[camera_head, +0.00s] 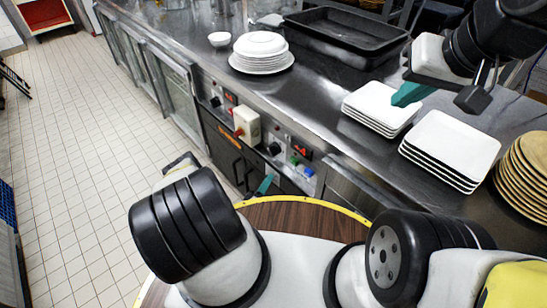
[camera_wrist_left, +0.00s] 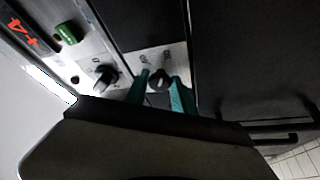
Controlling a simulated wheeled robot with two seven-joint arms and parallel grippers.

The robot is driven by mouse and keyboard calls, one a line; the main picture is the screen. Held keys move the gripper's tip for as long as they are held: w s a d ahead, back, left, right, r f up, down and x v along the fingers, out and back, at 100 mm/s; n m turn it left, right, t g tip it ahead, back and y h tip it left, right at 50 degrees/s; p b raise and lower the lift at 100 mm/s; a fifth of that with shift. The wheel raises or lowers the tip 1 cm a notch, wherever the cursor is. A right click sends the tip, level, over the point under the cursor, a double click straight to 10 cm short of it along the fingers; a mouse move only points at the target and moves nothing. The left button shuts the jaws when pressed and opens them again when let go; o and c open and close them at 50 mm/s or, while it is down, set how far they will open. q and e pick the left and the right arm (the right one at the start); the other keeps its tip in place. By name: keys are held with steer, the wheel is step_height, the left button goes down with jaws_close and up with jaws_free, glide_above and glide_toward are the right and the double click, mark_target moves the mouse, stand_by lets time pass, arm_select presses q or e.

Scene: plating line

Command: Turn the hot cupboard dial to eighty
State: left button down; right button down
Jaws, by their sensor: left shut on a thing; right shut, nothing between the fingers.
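A dark round dial (camera_wrist_left: 157,77) sits on a light panel between black doors in the left wrist view. My left gripper (camera_wrist_left: 160,90) has its teal fingers on either side of it and is shut on it. Small marks surround the dial, but I cannot read them or its setting. In the head view my left gripper (camera_head: 264,185) is low in front of the counter, mostly behind my arm, and the dial is hidden there. My right gripper (camera_head: 408,95) is shut and empty above the square plates at the right.
Another black knob (camera_wrist_left: 105,77), a green button (camera_wrist_left: 66,34) and a red display (camera_wrist_left: 22,36) are close by. Square plates (camera_head: 379,105), more square plates (camera_head: 447,148), round white plates (camera_head: 261,58) and a black tray (camera_head: 345,35) stand on the counter. The tiled floor (camera_head: 80,140) at left is clear.

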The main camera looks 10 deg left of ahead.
arm_select(q)
steer(key=shift+d+f+m, duration=0.1)
steer(key=shift+m, duration=0.3)
steer(key=c, duration=1.1)
jaws_free()
